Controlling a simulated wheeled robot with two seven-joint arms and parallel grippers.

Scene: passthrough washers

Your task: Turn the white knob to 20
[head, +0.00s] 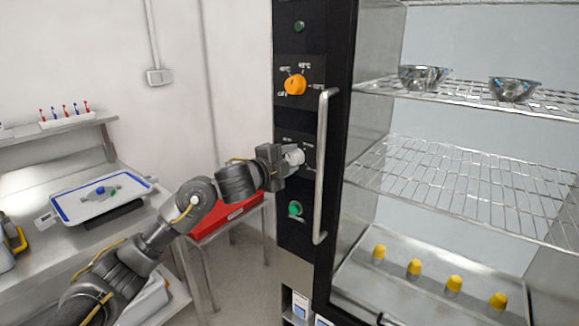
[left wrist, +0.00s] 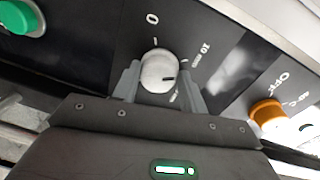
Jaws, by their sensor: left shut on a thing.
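The white knob (head: 294,157) is on the black control panel (head: 291,234) of the washer. In the left wrist view the white knob (left wrist: 159,71) sits between the two grey fingers, with a dark mark on its face pointing to the right. The printed 0 and 10 show beside it; the lower labels are partly hidden and too small to read. My left gripper (head: 285,160) is shut on the knob, and its fingers also show in the left wrist view (left wrist: 160,84). My right gripper is not in view.
An orange knob (head: 295,85) is above and a green button (head: 295,208) below on the panel. A vertical door handle (head: 324,165) stands close right of my gripper. Wire shelves hold metal bowls (head: 424,77). A red box (head: 222,212) sits on a stand behind my arm.

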